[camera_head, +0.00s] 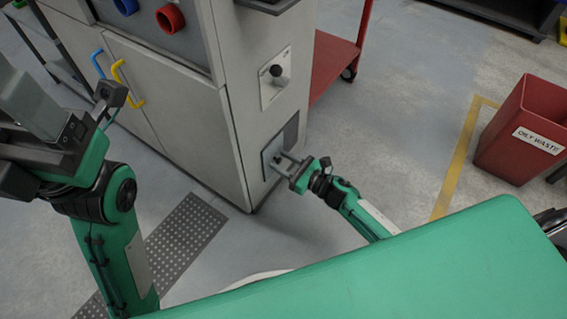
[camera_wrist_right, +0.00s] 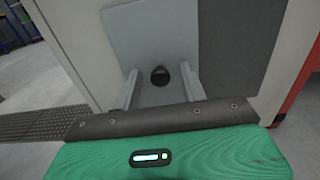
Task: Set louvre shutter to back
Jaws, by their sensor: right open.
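The louvre shutter (camera_head: 267,156) appears to be the light grey plate low on the narrow side of the grey cabinet, partly over a darker panel. In the right wrist view the plate (camera_wrist_right: 150,38) fills the middle, with a small dark knob (camera_wrist_right: 160,75) on it. My right gripper (camera_head: 279,161) is open at the plate. In the right wrist view its fingers stand on either side of the knob, with gaps showing; contact with the plate cannot be told. My left arm is folded at the left of the head view, and its jaws cannot be made out.
A switch plate with a black knob (camera_head: 277,71) sits higher on the same cabinet (camera_head: 180,110). The cabinet front has blue and yellow handles. A red cart (camera_head: 331,62) stands behind. A red oily waste bin (camera_head: 525,130) stands right, by a yellow floor line. Floor between is clear.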

